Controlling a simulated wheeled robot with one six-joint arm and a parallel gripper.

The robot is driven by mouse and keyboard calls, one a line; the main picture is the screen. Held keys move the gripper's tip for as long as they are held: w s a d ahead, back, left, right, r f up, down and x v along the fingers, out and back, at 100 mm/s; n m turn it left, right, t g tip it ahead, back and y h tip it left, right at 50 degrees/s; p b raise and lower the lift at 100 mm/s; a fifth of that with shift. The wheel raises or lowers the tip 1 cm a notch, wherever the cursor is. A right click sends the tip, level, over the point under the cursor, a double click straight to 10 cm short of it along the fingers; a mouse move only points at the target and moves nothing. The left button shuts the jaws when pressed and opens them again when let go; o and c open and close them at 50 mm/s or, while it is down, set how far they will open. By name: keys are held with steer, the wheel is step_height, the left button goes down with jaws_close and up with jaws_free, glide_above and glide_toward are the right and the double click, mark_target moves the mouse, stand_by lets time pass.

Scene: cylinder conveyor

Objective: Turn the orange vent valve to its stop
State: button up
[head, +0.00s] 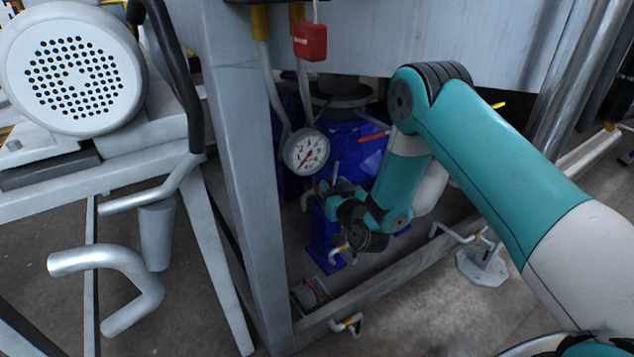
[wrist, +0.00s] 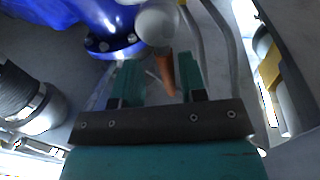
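The orange vent valve's handle (wrist: 165,72) shows in the wrist view as a short tapered lever below a pale round body (wrist: 157,24). My gripper (wrist: 158,66) has its two teal fingers spread, one on each side of the handle. The handle lies nearer the right finger, and a gap shows on the left; I cannot tell whether the right finger touches it. In the head view my gripper (head: 336,186) is low behind the frame post, beside the blue equipment. I cannot make out the vent valve clearly there.
A round pressure gauge (head: 306,152) stands just above and left of my gripper. A grey frame post (head: 250,190) is to the left, and a lower rail (head: 390,275) runs in front. Blue equipment (head: 350,150) stands close behind.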

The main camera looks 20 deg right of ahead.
steer(key=shift+w+a, duration=0.15)
steer(key=shift+a, duration=0.15)
steer(key=shift+a, duration=0.1)
steer(key=shift+c, duration=0.7)
jaws_close()
steer(key=shift+a, duration=0.1)
